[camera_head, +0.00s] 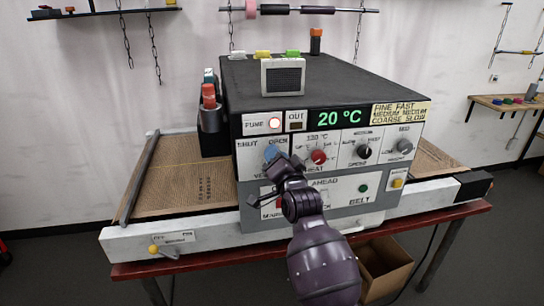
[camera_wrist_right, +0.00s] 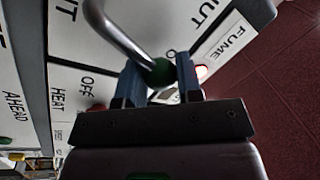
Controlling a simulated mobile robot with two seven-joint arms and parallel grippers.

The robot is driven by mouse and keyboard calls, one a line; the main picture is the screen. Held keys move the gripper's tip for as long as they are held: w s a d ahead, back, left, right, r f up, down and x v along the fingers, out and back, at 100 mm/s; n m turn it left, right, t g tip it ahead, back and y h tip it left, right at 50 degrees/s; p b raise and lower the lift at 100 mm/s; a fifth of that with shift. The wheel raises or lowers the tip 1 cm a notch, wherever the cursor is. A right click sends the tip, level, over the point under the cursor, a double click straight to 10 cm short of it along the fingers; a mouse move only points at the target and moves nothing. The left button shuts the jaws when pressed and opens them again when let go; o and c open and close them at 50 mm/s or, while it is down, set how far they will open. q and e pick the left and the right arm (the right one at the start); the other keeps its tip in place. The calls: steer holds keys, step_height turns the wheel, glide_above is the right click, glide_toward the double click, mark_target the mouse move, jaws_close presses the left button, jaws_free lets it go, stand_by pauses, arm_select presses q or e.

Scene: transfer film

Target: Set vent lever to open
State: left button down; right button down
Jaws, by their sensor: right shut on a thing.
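The control panel of a grey machine (camera_head: 325,190) faces me. It has SHUT lettering at its upper left, OPEN to the right of it, and a partly covered label below. My right gripper (camera_head: 272,156) is at the panel just under the OPEN lettering, its arm coming up from below. In the right wrist view the vent lever (camera_wrist_right: 122,38) is a bent silver rod with a dark green ball end. The ball sits between the two fingers of my right gripper (camera_wrist_right: 160,76), which are shut on it. In the head view the gripper hides the lever. My left gripper is out of view.
A red HEAT knob (camera_head: 318,156) is close to the right of my gripper. Beyond it are a black knob (camera_head: 363,151) and a grey knob (camera_head: 402,146). A lit FUME indicator (camera_head: 274,123) is above. A conveyor belt (camera_head: 180,175) extends to the left.

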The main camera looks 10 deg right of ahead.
steer(key=shift+d+f+m, duration=0.25)
steer(key=shift+d+m, duration=0.2)
steer(key=shift+m, duration=0.45)
steer(key=c, duration=0.8)
jaws_free()
steer(key=v, duration=1)
steer(key=shift+s+f+b, duration=0.1)
steer(key=shift+s+b, duration=0.25)
steer(key=shift+s, duration=0.05)
